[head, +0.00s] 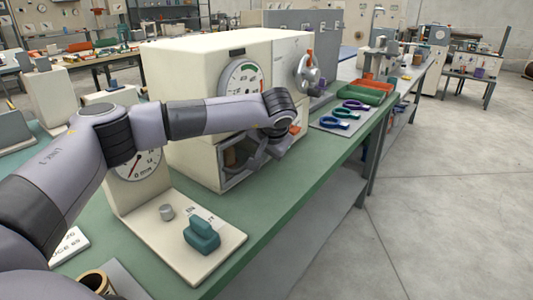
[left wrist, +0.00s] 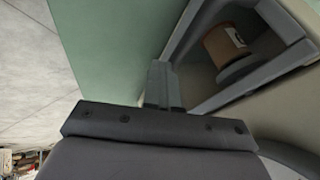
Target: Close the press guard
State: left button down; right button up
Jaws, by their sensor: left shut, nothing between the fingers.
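A cream machine (head: 205,62) with a dial stands on the green bench. A grey frame, which looks like the guard (head: 237,178), is at its low front opening; it also shows in the left wrist view (left wrist: 262,68). Whether it stands ajar is unclear. A brown spool (left wrist: 222,46) with a white label sits behind the frame. My left gripper (head: 262,158) is at the machine's front, partly hidden by my wrist. In the left wrist view, its fingers (left wrist: 160,82) are together and empty, close beside the frame's edge. Contact is unclear. My right gripper is out of view.
A cream gauge stand (head: 222,236) with a teal block (head: 202,234) is on the near bench. A crank handle (head: 308,72) juts from the machine. Several coloured tools (head: 345,113) and a green tray (head: 365,94) lie beyond. The floor at right is clear.

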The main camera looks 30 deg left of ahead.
pick_arm(q)
jog(key=shift+a, duration=0.4)
jog(key=s+d+r+p, duration=0.1)
jog(key=s+d+r, duration=0.3)
jog(key=d+r, duration=0.4)
jog(key=shift+d+r, duration=0.4)
jog(key=shift+r, duration=0.15)
